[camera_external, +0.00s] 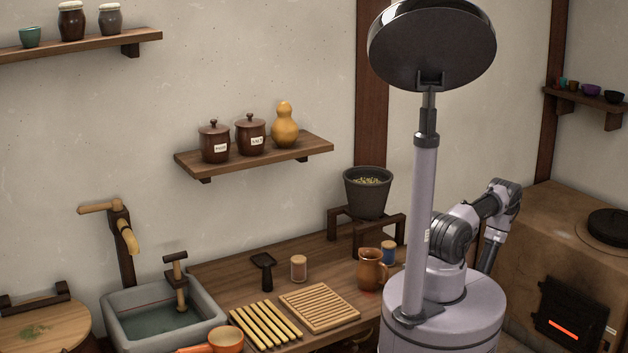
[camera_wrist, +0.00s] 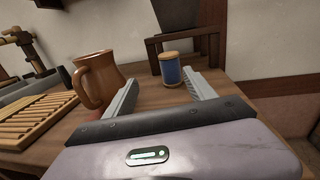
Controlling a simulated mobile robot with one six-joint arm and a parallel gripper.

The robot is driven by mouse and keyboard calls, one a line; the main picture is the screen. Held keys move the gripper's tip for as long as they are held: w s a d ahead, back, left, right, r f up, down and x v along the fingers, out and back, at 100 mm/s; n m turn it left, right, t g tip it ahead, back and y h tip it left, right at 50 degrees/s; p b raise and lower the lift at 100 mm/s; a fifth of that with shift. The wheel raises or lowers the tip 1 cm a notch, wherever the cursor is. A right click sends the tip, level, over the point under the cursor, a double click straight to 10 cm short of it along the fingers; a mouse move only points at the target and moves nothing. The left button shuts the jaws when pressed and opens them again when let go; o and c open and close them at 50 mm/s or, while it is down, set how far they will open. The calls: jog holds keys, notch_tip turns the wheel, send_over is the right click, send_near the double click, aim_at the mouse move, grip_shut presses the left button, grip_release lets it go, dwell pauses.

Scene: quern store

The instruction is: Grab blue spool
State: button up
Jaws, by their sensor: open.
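The blue spool (camera_wrist: 170,70) stands upright on the wooden counter, with pale tan ends. In the wrist view it shows in the gap between the two fingers, farther off than their tips. In the external view the gripper is hidden behind my own body.
A brown jug (camera_wrist: 97,77) stands close to the left finger. A dark stand (camera_external: 366,228) with a grey pot (camera_external: 367,191) is behind the spool. A slatted wooden rack (camera_external: 319,306) lies to the left. A stove (camera_external: 575,270) is at the right.

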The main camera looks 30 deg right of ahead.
aim_at(392, 254)
jog(key=shift+d+f+m+h, duration=0.2)
jog(key=shift+f+m+h, duration=0.2)
jog(key=shift+f+h, duration=0.15)
jog(key=shift+d+f+m+h, duration=0.2)
jog(key=shift+f+m+h, duration=0.25)
jog(key=shift+f, duration=0.2)
jog(key=w+b, duration=0.1)
jog(key=w, duration=0.5)
jog(key=w+b, duration=0.1)
jog(key=w, duration=0.3)
jog(key=shift+a+b, duration=0.25)
jog(key=shift+b, duration=0.05)
jog(key=w+b, duration=0.1)
jog(key=w, duration=0.4)
jog(key=shift+w+a, duration=0.15)
jog(key=shift+w, duration=0.2)
jog(key=shift+w+r, duration=0.1)
jog(key=shift+w, duration=0.2)
grip_shut()
